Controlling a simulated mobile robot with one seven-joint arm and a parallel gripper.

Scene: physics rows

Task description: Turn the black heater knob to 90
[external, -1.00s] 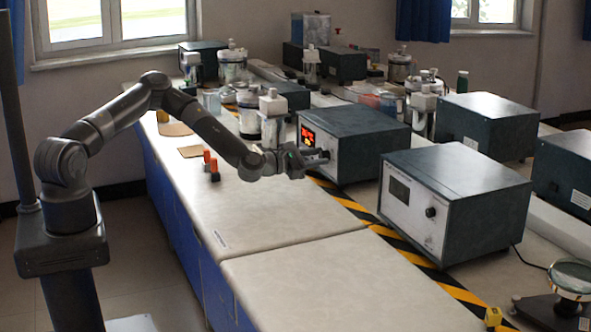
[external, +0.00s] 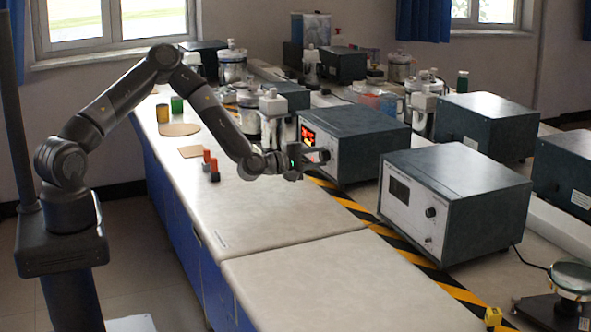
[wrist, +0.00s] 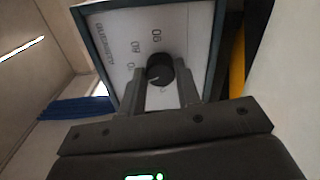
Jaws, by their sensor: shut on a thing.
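The black heater knob (wrist: 159,69) is a round dial on a pale front panel with printed numbers, and it sits between my two fingers in the wrist view. A white pointer line shows on its face, but I cannot tell exactly which number it points at. A "90" mark (wrist: 157,36) is printed above the knob in this view. My gripper (wrist: 163,76) is shut on the knob. In the external view my gripper (external: 318,156) is at the front of the heater (external: 362,138), a dark box with a lit red display (external: 308,136); the knob is hidden there.
A second similar box (external: 458,205) stands to the right with its display dark. Black and yellow striped tape (external: 400,243) runs along the bench. Small orange and dark blocks (external: 211,164) stand left of my gripper. The front bench top (external: 270,225) is clear.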

